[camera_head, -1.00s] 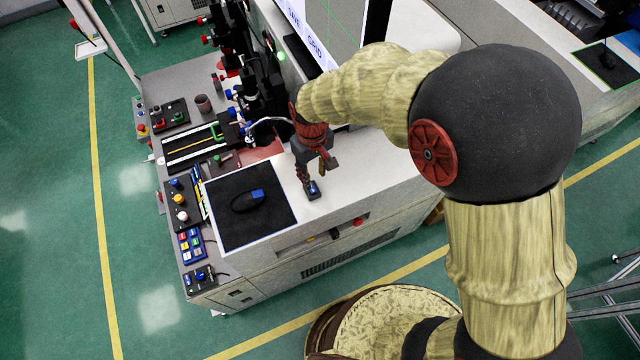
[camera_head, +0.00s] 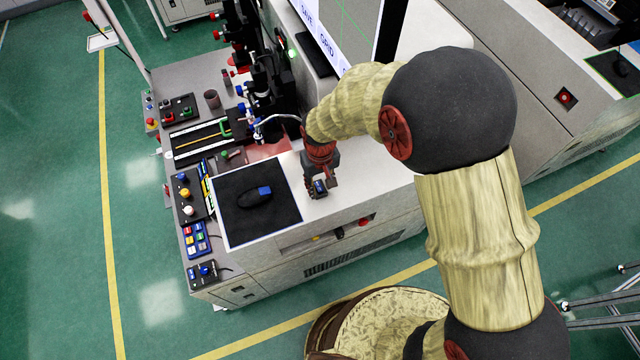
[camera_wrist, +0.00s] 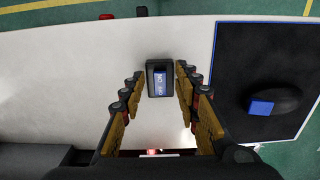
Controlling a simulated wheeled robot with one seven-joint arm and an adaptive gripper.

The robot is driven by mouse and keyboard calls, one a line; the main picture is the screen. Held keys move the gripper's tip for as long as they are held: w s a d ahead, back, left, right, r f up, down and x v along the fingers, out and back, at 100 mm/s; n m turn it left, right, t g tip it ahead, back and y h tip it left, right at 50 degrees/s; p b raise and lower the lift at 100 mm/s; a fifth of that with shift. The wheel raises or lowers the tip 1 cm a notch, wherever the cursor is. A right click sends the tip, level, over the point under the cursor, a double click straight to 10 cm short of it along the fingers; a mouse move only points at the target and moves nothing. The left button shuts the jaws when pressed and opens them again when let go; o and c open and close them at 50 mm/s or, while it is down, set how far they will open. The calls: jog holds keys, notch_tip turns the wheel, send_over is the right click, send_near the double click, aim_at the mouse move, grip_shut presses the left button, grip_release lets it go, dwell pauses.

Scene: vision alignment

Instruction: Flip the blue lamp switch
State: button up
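The blue lamp switch (camera_wrist: 159,83) is a small black box with a blue rocker marked ON and OFF. It sits on the white tabletop, left of the mouse pad in the wrist view. In the head view the switch (camera_head: 320,188) is partly hidden by my gripper (camera_head: 322,180). In the wrist view my gripper (camera_wrist: 159,72) is open, with one fingertip on each side of the box and a narrow gap on both sides. It holds nothing. I cannot tell how high the fingertips are above the table.
A black mouse pad (camera_head: 236,221) with a black and blue mouse (camera_head: 255,196) lies beside the switch. Button boxes (camera_head: 195,238) line the table's left edge. The optical rig (camera_head: 262,80) and monitor (camera_head: 345,25) stand behind. The table's front edge is close to the switch.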

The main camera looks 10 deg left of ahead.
jog(key=c, duration=0.8)
grip_shut()
